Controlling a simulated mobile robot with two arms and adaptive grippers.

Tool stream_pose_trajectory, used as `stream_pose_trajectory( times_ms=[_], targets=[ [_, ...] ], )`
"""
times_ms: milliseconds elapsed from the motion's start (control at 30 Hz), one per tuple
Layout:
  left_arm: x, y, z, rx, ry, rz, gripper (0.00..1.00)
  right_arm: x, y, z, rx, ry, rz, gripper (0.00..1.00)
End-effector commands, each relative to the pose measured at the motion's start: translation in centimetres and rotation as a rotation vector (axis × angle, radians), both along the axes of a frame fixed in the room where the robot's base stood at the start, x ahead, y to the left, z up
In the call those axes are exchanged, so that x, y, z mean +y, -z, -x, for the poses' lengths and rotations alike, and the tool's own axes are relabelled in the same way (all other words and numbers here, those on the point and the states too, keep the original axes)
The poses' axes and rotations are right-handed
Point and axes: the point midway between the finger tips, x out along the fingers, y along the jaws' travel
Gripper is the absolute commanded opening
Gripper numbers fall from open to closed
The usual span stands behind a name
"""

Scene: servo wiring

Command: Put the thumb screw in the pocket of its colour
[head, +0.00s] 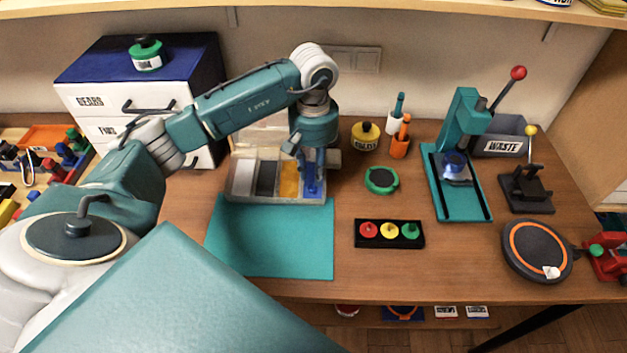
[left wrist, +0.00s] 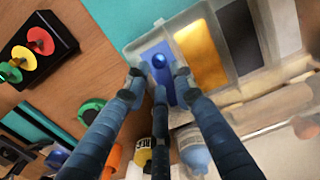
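The thumb screw (left wrist: 158,61) is blue with a round head. In the left wrist view it is in or just over the blue pocket (left wrist: 165,90) of a clear sorting box (head: 236,196), between my fingertips. My left gripper (head: 311,190) reaches down into the box's right end in the head view. In the left wrist view its two fingers (left wrist: 159,74) stand apart, with gaps visible beside the screw head. The yellow pocket (left wrist: 201,53) and a dark pocket (left wrist: 238,36) lie beside the blue one. The gripper hides most of the blue pocket in the head view. My right gripper is not in view.
A teal mat (head: 270,240) lies in front of the box. A black tray (head: 389,243) with red, yellow and green knobs stands right of the mat. A yellow pot (head: 365,137) and a green round object (head: 381,180) stand right of the gripper. A teal press (head: 458,170) is farther right.

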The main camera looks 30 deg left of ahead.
Motion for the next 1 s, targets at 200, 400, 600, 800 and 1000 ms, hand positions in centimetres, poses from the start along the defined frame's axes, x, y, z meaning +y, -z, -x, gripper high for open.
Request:
stream_pose_trajectory(
  times_ms=[200,400,600,800,1000],
  targets=[
    [0.0,-4.7,-0.2,-0.007,0.0,0.0,0.24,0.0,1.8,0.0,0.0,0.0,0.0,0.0],
    [-0.1,-7.6,-0.1,-0.003,0.0,0.001,0.24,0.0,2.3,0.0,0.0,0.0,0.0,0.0],
    [-0.1,-8.5,0.0,-0.001,0.0,0.001,0.24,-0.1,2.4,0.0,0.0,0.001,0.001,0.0],
    [-0.1,-8.5,0.0,-0.001,0.0,0.001,0.24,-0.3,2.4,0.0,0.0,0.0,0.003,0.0],
    [-0.1,-8.5,0.0,-0.001,0.0,0.001,0.24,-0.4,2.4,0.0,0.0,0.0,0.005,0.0]
  ],
)
